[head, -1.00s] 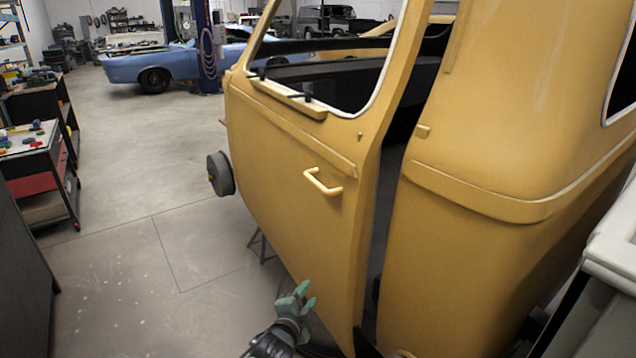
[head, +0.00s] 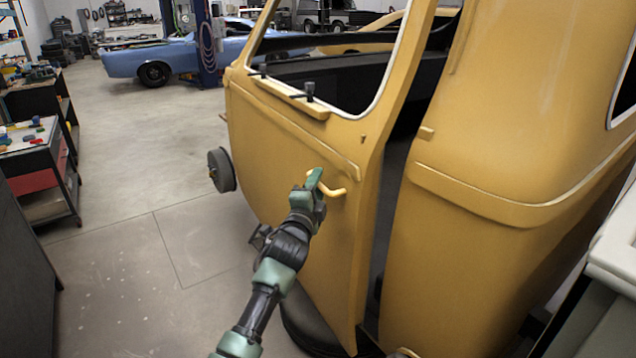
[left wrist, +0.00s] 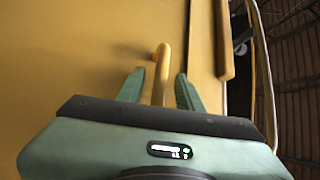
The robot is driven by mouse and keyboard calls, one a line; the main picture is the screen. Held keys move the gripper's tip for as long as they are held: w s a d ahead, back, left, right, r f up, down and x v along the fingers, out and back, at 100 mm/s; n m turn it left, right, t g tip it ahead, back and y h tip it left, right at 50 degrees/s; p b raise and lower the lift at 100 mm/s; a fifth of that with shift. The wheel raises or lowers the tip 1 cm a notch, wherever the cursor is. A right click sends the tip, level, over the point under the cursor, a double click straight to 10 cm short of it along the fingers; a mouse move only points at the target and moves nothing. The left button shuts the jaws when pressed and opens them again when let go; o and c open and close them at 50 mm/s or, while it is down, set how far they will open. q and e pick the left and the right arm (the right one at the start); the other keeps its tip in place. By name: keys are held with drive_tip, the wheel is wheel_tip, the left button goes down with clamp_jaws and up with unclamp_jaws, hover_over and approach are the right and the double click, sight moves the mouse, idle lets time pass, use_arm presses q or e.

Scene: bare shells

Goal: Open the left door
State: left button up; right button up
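The yellow door (head: 290,150) of a bare car shell fills the middle of the head view. A dark gap runs between its right edge and the body. The door's yellow handle (head: 335,191) is a short bar; it also shows in the left wrist view (left wrist: 162,62). My left gripper (head: 315,180) is at the handle's left part and hides some of it. In the left wrist view the gripper's two green fingers (left wrist: 159,88) stand apart, one on each side of the handle bar, with visible space beside it. My right gripper is out of view.
The yellow body (head: 490,240) stands right of the door. A grey round drum (head: 221,170) sits at the door's far left edge. A tool cart (head: 40,165) stands at the left, and a blue car (head: 165,60) is behind. The floor left of the door is clear.

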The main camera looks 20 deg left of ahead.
use_arm(q)
drive_tip(key=shift+w, duration=0.25)
clamp_jaws()
idle(1.4)
